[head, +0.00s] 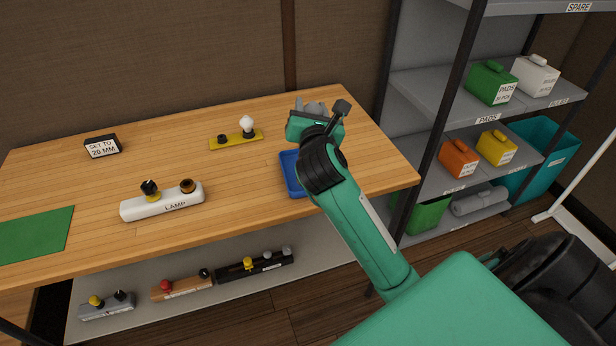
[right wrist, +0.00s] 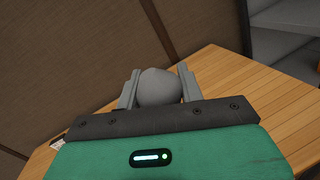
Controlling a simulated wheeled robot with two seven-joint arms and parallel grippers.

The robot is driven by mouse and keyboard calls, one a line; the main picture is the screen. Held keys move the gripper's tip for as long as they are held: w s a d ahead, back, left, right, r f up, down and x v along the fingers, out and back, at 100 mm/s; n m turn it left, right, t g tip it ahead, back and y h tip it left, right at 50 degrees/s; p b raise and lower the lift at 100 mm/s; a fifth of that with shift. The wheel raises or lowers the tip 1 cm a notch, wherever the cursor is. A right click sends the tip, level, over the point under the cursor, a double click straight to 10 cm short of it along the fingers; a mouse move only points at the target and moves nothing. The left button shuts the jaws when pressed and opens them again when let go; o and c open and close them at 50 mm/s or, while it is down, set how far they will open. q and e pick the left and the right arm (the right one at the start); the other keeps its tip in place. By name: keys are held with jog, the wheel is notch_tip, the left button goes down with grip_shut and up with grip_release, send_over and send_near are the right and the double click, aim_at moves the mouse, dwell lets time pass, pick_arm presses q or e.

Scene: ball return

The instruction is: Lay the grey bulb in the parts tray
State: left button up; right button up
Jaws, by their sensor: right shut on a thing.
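My right gripper (head: 312,107) is above the far right part of the table, with its arm coming in from the lower right. In the right wrist view its two grey fingers (right wrist: 159,88) are shut on the rounded grey bulb (right wrist: 159,86). In the head view the bulb cannot be told clearly from the grey fingers. The blue parts tray (head: 287,174) lies on the table, nearer than the gripper. My wrist and forearm hide much of the tray, so I cannot see what is in it. My left gripper is not in view.
A white LAMP base (head: 162,203) stands on the table. Behind it is a yellow base (head: 236,141) with a white bulb (head: 247,124). Shelves (head: 440,93) with boxes stand right.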

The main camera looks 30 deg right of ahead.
notch_tip(320, 180, down, 18)
jog(key=shift+r+b, duration=0.1)
jog(key=shift+b, duration=0.9)
jog(key=shift+f, duration=0.45)
jog(key=shift+a+f, duration=0.1)
jog(key=shift+f, duration=0.1)
jog(key=o, duration=0.6)
jog(key=shift+r, duration=0.15)
jog(key=shift+s, duration=0.2)
jog(key=b+v, duration=0.1)
jog(key=v, duration=0.5)
jog(key=shift+s+a, duration=0.1)
jog(key=shift+s, duration=0.05)
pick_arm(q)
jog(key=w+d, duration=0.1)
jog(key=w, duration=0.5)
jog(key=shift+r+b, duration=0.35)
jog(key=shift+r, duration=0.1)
pick_arm(e)
jog(key=v, duration=0.5)
jog(key=shift+s, duration=0.2)
